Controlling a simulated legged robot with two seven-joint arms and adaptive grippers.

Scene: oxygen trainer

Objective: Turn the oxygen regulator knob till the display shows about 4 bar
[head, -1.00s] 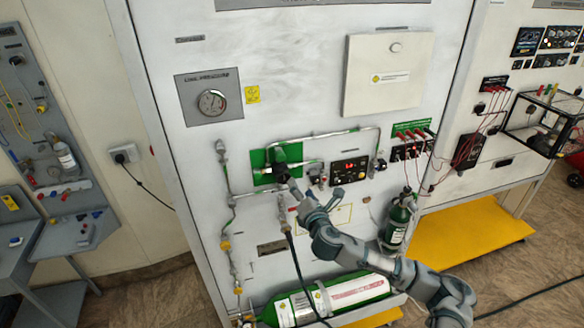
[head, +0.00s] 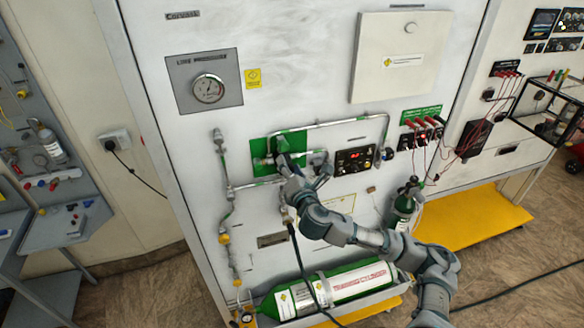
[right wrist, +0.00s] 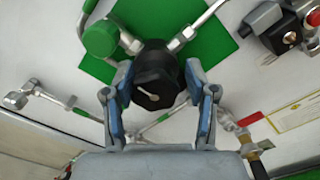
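The black regulator knob (right wrist: 158,80) sits in front of a green square in the right wrist view, with a pale mark on its face. My right gripper (right wrist: 159,72) has one finger on each side of it, and both fingertips appear to meet its sides. In the head view the right gripper (head: 283,160) is at the green patch (head: 265,150) and largely hides the knob. The display (head: 355,160) to its right glows red, but its digits are too small to read. My left gripper is not in view.
A round line pressure gauge (head: 208,89) is above left. Metal pipes (head: 340,122) run around the knob. A black hose (head: 300,260) hangs below. A green cylinder (head: 335,288) lies at the panel's foot; a smaller one (head: 404,205) stands at right.

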